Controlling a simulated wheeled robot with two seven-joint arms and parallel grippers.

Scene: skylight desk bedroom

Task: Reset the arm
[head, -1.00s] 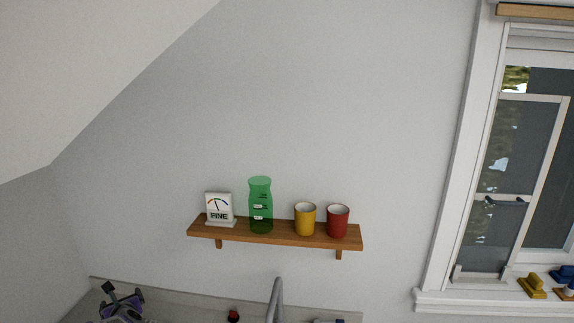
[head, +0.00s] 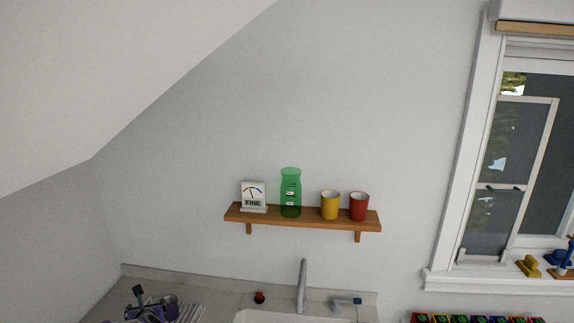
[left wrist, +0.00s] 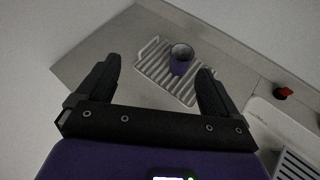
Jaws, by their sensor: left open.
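My left gripper (head: 154,297) shows at the bottom left of the head view, above the counter by the draining rack. In the left wrist view, the left gripper (left wrist: 160,78) has its two black fingers spread, with nothing held between them. A purple cup (left wrist: 180,66) stands on the white ribbed draining rack (left wrist: 152,58) beyond the fingertips, apart from them. The rack's edge also shows in the head view (head: 193,314); I cannot make out the cup there. My right gripper is in neither view.
A wooden shelf (head: 305,223) holds a "FINE" dial (head: 254,196), a green bottle (head: 291,194), a yellow cup (head: 330,206) and a red cup (head: 358,207). Below are a grey faucet (head: 303,285), a sink (head: 265,317) and a small red-topped item (head: 259,297). A window (head: 515,170) is at right.

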